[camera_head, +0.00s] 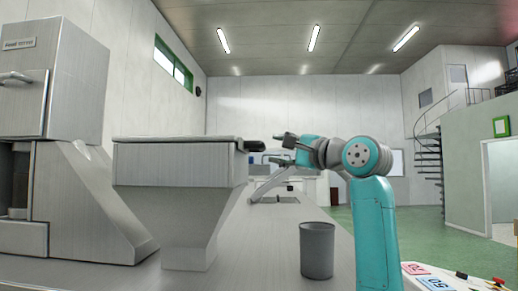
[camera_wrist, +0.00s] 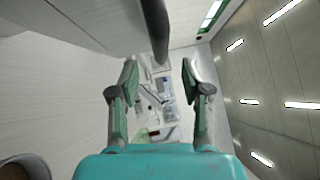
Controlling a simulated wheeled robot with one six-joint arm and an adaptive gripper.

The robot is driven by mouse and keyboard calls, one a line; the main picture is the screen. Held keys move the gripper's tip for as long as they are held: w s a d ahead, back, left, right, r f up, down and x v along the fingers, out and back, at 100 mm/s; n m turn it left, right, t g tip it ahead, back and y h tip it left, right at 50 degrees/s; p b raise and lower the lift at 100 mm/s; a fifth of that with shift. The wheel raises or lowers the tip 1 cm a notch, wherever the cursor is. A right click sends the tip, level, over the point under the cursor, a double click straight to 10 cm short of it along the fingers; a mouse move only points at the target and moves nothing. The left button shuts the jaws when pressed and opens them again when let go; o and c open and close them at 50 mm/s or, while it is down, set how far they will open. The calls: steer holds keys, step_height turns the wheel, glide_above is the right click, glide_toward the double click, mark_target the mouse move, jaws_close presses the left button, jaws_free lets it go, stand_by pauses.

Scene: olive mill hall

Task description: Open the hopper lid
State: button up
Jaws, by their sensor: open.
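The grey metal hopper (camera_head: 178,168) stands on the bench at the left of centre in the head view, wide at the top and tapering down. Its flat lid (camera_head: 175,139) lies level across the top, shut. A dark handle (camera_head: 254,145) sticks out from the lid's right edge. My gripper (camera_head: 279,150) is just right of the handle, apart from it, with its fingers pointing left. In the wrist view my gripper (camera_wrist: 159,74) is open and empty. The dark bar of the handle (camera_wrist: 157,28) lies ahead, roughly between the fingertips.
A grey cylindrical cup (camera_head: 317,250) stands on the bench (camera_head: 262,235) below my arm. A large metal machine (camera_head: 65,130) stands left of the hopper. A panel with coloured labels (camera_head: 440,279) is at the lower right. The air above the lid is clear.

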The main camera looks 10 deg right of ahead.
steer(key=x, duration=0.7)
steer(key=shift+w, duration=0.1)
jaws_close()
